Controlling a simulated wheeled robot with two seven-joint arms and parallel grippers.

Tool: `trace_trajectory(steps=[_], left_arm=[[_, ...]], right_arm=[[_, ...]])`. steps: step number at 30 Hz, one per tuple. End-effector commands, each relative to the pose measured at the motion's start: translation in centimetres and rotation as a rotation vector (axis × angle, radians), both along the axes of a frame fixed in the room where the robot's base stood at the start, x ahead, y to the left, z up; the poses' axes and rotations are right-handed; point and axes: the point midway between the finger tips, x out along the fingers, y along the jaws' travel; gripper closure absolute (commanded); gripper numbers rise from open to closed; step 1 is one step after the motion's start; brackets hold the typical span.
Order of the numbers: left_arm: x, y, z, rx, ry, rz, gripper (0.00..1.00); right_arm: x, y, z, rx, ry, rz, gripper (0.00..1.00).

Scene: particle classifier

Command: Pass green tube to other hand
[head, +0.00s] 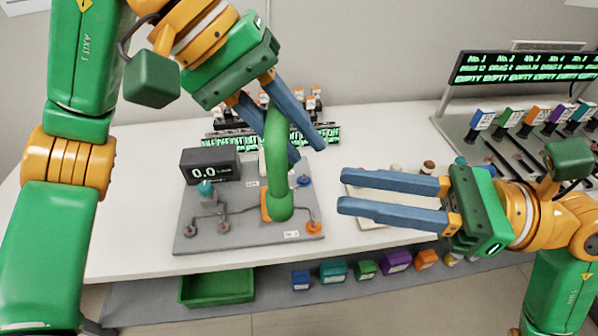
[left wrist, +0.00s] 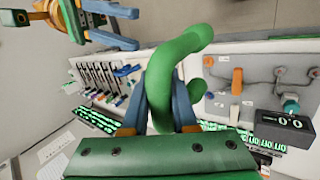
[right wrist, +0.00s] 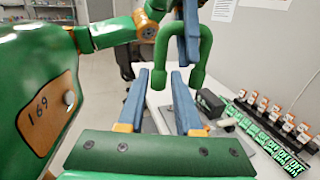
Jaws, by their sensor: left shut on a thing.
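The green tube (head: 277,165) is a thick bent pipe, held up above the grey board by my left gripper (head: 293,150). The left wrist view shows the tube (left wrist: 184,60) between the blue fingers, with a curved end reaching outward. In the right wrist view the tube (right wrist: 184,45) is an upside-down U, its two ends hanging down. My right gripper (head: 340,190) is open and empty, to the right of the tube and pointing at it. In the right wrist view, the tube is just beyond the open fingers (right wrist: 158,72), apart from them.
A grey board (head: 240,228) with pipe fittings and a display (head: 210,164) reading 0.0 stands below the tube. A rack of coloured cartridges (head: 530,120) is at the right. A green tray (head: 217,287) and several small coloured boxes (head: 333,271) are on the lower shelf.

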Motion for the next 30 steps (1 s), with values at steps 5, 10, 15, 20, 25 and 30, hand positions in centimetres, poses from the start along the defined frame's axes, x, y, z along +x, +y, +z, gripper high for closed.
trace_trajectory(steps=[5,10,15,20,25,30], left_arm=[[0.0,0.0,0.0,0.0,0.0,0.0,1.0],[0.0,0.0,0.0,0.0,0.0,0.0,1.0],[0.0,0.0,0.0,-0.001,0.0,0.0,1.0],[0.0,0.0,0.0,0.0,0.0,0.0,1.0],[0.0,0.0,0.0,0.0,0.0,0.0,1.0],[0.0,0.0,0.0,0.0,-0.001,0.001,1.0]], right_arm=[[0.3,4.6,0.1,0.005,-0.004,0.007,0.66],[0.8,8.1,0.1,0.006,0.001,0.004,0.66],[1.0,9.6,0.1,0.004,0.0,0.001,0.66],[1.0,9.7,0.1,0.003,0.001,-0.001,0.66],[1.0,9.7,0.0,0.003,0.001,0.0,0.88],[1.0,9.7,0.0,0.002,0.001,0.001,1.0]])
